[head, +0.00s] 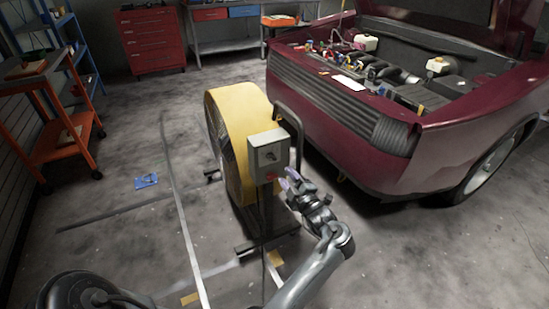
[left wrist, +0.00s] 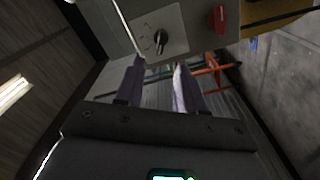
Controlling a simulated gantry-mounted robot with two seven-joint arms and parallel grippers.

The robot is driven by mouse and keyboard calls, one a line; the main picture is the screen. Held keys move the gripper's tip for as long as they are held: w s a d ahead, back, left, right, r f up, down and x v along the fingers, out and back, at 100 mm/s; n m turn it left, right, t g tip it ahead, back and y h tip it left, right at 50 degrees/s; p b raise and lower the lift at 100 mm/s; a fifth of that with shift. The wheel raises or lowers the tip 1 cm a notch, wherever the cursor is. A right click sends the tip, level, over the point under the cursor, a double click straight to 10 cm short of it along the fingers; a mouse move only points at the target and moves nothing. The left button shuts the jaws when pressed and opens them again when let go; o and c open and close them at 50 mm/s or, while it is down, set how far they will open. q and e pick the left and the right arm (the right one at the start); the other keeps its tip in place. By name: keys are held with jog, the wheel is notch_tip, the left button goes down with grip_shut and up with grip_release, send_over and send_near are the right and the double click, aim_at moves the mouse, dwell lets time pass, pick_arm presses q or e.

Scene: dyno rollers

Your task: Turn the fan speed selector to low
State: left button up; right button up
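The fan (head: 232,135) is a large yellow drum on a dark stand in the middle of the head view. A grey control box (head: 266,148) on its side carries the dark fan speed selector (head: 270,156), with a red switch (head: 270,178) below it. My left gripper (head: 289,178) is just to the right of the box's lower part. In the left wrist view the selector (left wrist: 160,38) lies just beyond the gap between the purplish fingers of my left gripper (left wrist: 159,64). The fingers are apart with nothing between them. I cannot read the dial marks. My right gripper is not in view.
A maroon vehicle (head: 400,165) with an open engine bay stands close on the right. A dark bent handle (head: 298,125) rises beside the box. An orange cart (head: 60,140) and a red tool chest (head: 152,40) stand further back. The floor left of the fan is mostly clear.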

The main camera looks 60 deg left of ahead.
aim_at(273, 159)
pick_arm(q)
jog(key=shift+w+a+b, duration=0.2)
jog(key=shift+a+b, duration=0.65)
jog(key=shift+a, duration=1.75)
jog(key=shift+w+a+b, duration=0.15)
jog(key=shift+a+b, duration=0.65)
jog(key=shift+a, duration=1.75)
jog(key=shift+c, duration=0.4)
